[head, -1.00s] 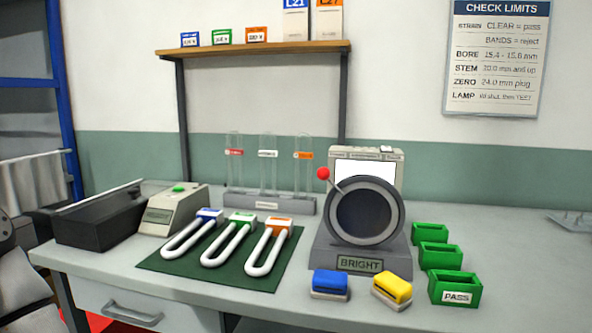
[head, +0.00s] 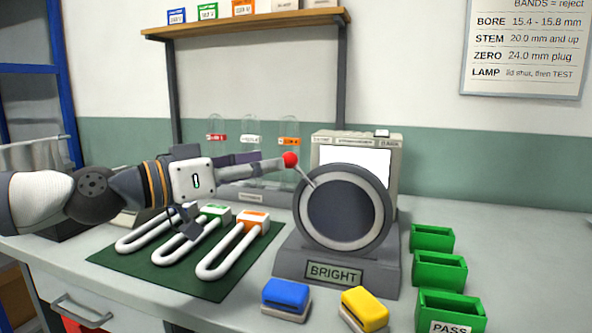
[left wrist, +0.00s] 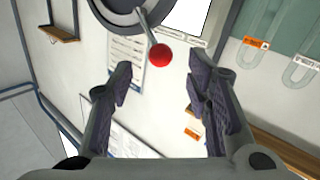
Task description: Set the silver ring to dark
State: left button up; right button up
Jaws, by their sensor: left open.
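The silver ring (head: 304,222) is a round grey rim around a dark disc, upright on a grey base whose plate (head: 334,273) reads BRIGHT. A short lever with a red ball (head: 290,159) sticks out from its upper left; the ball also shows in the left wrist view (left wrist: 160,56). The ring's edge is at the top of that view (left wrist: 128,20). My left gripper (head: 282,163) reaches in from the left, close to the red ball. In the left wrist view the gripper (left wrist: 158,90) is open, with the ball just beyond and between its fingertips. My right gripper is not in view.
A light box (head: 393,160) with a white screen stands behind the ring. A green mat (head: 150,279) with several white U-shaped tubes lies left. Blue (head: 286,295) and yellow (head: 365,308) blocks sit in front. Green bins (head: 432,238) stand right. A tube rack (head: 270,199) is behind my arm.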

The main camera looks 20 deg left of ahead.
aim_at(289, 158)
pick_arm(q)
jog(key=x, duration=0.6)
jog(key=shift+w+d+b, duration=0.1)
jog(key=shift+w+b, duration=0.05)
jog(key=shift+b, duration=0.2)
grip_shut()
